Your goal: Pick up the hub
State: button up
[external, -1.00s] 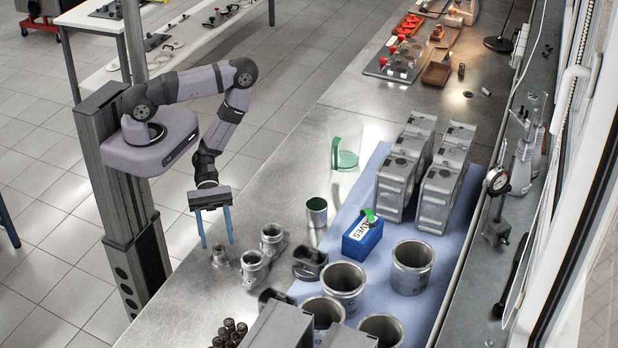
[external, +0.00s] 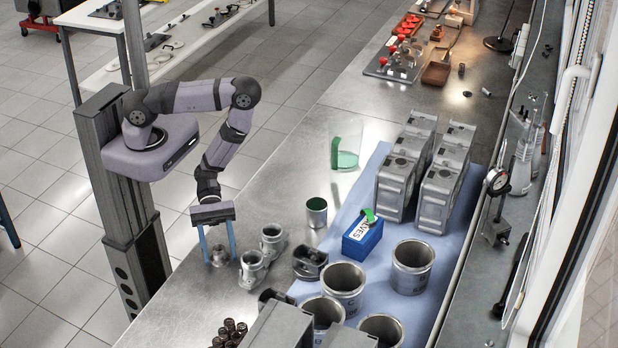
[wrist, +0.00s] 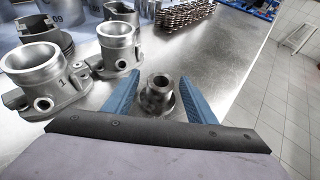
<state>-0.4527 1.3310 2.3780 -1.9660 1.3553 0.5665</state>
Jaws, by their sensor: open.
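The hub (external: 219,255) is a small grey flanged metal part with a round raised neck. It stands on the steel bench near its left edge. It also shows in the wrist view (wrist: 157,94), with its bore facing up. My gripper (external: 219,262) is open, with its blue fingers on either side of the hub. In the wrist view, a blue finger shows to the left and right of the hub, with a gap on each side. The hub is not gripped.
Two cast throttle-like housings (external: 252,270) (external: 272,240) stand just right of the hub, close to one finger. A dark piston-like part (external: 309,263) and a metal cup (external: 316,212) lie beyond. Several springs (external: 230,333) stand nearer the front. Bench left of the hub is clear.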

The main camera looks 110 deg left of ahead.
aim_at(219, 248)
grip_shut()
jog(key=shift+r, duration=0.1)
dwell(0.4)
jog(key=shift+r, duration=0.7)
notch_tip(219, 248, up, 7)
jog(key=shift+f+p, duration=0.1)
jog(key=shift+p, duration=0.95)
jog(key=shift+r+p, duration=0.8)
